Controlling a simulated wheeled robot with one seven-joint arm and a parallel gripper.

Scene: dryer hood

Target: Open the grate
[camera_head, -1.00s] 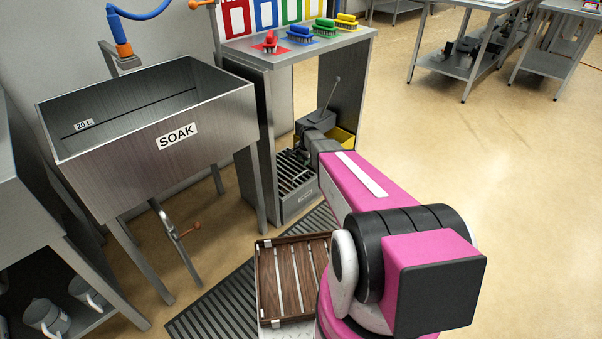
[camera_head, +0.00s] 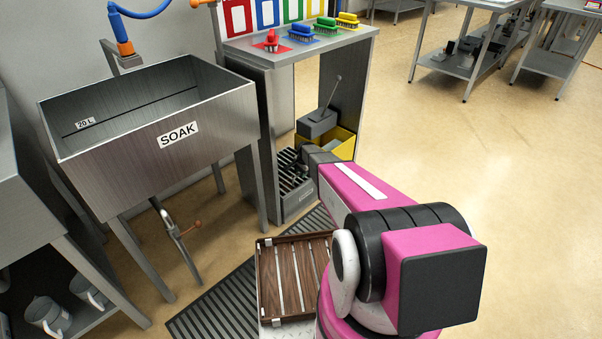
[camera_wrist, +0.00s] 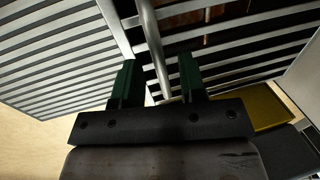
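The grate (camera_head: 288,181) is a set of parallel metal bars on a low grey box under the metal bench. Its right part is hidden behind my arm in the head view. In the wrist view barred metal fills the upper right (camera_wrist: 238,48), with a dark space behind it, and another slatted panel (camera_wrist: 55,60) fills the left. My gripper (camera_wrist: 158,72) has two green fingers spread apart. A round grey bar (camera_wrist: 151,42) runs between them, with a gap visible on both sides. I cannot tell whether its lower end touches the gripper.
A yellow bin (camera_head: 340,145) and a grey box with a lever (camera_head: 318,122) stand right of the grate. The bench leg (camera_head: 270,150) and the SOAK sink (camera_head: 160,130) are at left. A wooden slatted crate (camera_head: 292,275) is in front.

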